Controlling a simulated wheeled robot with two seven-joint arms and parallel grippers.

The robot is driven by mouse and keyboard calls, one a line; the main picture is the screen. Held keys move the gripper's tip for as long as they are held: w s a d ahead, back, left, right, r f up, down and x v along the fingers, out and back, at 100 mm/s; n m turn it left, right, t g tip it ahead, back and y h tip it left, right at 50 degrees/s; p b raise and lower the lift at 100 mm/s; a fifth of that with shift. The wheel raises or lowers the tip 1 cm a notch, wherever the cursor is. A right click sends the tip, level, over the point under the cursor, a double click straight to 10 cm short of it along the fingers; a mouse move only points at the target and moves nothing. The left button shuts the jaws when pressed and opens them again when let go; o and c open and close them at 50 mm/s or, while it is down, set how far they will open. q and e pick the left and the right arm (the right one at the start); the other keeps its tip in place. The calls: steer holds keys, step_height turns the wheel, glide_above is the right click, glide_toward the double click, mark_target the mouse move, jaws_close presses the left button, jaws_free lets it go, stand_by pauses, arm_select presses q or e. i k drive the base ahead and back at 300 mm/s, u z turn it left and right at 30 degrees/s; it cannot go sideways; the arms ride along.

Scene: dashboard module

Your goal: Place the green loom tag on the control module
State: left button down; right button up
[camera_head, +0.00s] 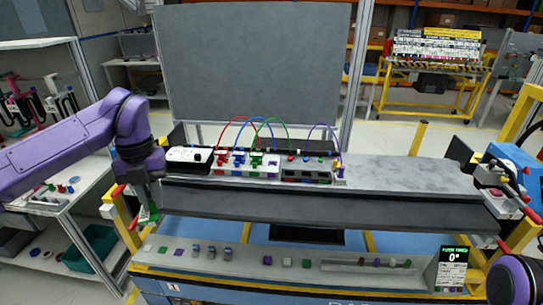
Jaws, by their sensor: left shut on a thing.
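My left gripper (147,208) is at the left end of the dashboard beam, pointing down and shut on a small green piece, the green loom tag (145,216). The tag is mostly hidden by the fingers and hangs in front of the beam's left end, above the front tray. A row of modules stands on the dashboard, right of the gripper: a white and black one (188,155), a white one with red and green connectors (246,164) and a dark one (306,175). I cannot tell which is the control module. Only a purple part of my right arm shows at the bottom right.
The dashboard beam (400,175) is bare on its right half. Red, blue, green and purple wires arch over the modules. A front tray (345,277) holds several small coloured pieces. Red-handled clamps flank the beam. A display (453,262) stands at the front right.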

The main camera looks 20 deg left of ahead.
mark_target(274, 158)
steer(key=i, duration=1.4)
steer(key=z, duration=0.05)
